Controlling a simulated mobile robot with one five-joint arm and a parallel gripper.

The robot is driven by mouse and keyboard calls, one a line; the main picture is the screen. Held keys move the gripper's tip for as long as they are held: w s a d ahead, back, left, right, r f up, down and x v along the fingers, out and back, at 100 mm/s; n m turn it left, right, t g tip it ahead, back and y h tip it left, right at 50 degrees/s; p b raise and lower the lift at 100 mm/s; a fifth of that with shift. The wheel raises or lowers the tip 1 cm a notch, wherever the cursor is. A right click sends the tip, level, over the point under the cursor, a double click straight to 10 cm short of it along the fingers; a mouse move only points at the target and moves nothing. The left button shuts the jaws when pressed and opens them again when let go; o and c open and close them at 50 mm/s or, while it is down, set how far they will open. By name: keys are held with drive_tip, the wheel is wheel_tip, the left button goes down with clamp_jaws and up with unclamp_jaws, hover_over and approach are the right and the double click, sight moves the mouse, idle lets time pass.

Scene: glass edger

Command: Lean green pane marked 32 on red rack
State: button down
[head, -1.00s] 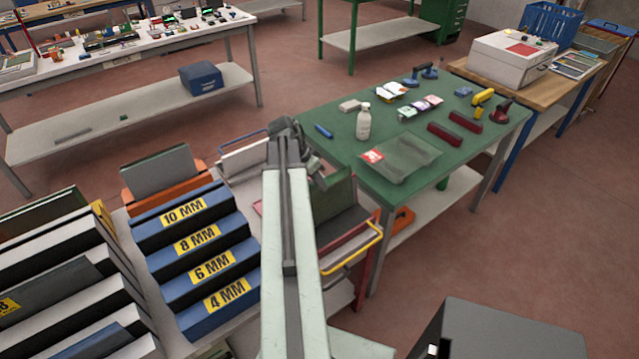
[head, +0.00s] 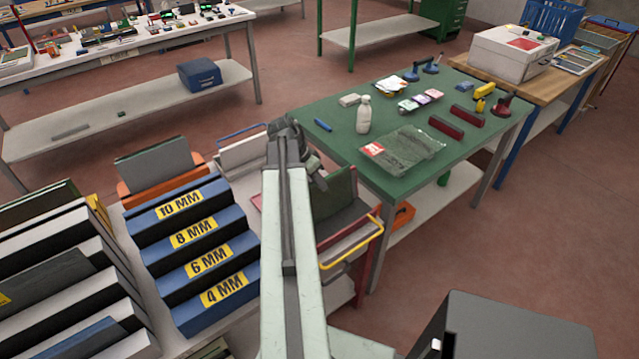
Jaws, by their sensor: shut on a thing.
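My gripper (head: 310,174) is at the far end of my arm, over the racks at the left end of the green table. No number shows on the pane. I cannot tell whether the pane touches the rack.
A yellow-railed rack (head: 352,247) stands in front of the pane. An orange rack (head: 160,185) with a grey pane and the blue stepped rack (head: 192,252) marked in MM are on the left. The green table (head: 345,150) holds a white bottle (head: 363,114) and a bag (head: 403,150).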

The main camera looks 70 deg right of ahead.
drive_tip(key=c, duration=1.5)
unclamp_jaws()
drive_tip(key=shift+w, duration=0.1)
drive_tip(key=p+v, duration=0.7)
drive_tip(key=shift+a+r, duration=0.2)
drive_tip(key=shift+r, duration=0.15)
